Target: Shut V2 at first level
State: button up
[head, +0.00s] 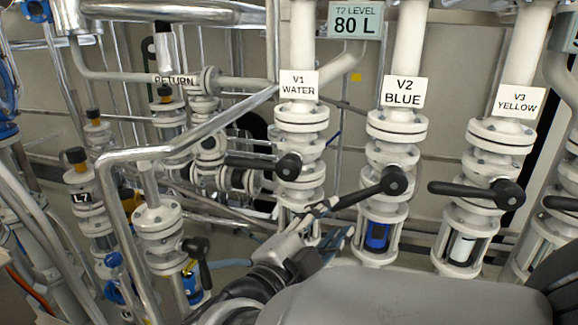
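V2 is the white flanged valve (391,153) under the sign "V2 BLUE" (403,92). Its black lever (365,193) runs from the hub down and left, tilted from level. Blue shows in the sight glass (377,236) below it. My gripper (332,222) is at the lever's left end, with its fingers beside or just below the tip. Whether they touch the lever, or how far apart they are, I cannot tell. The display (355,20) above reads "T?
A bent metal pipe (188,138) and L7 pipework fill the left side.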

aim_at(346, 203)
jog(key=b+x, duration=0.1)
jog(key=x, duration=0.8)
jog(key=shift+c, duration=0.5)
grip_shut()
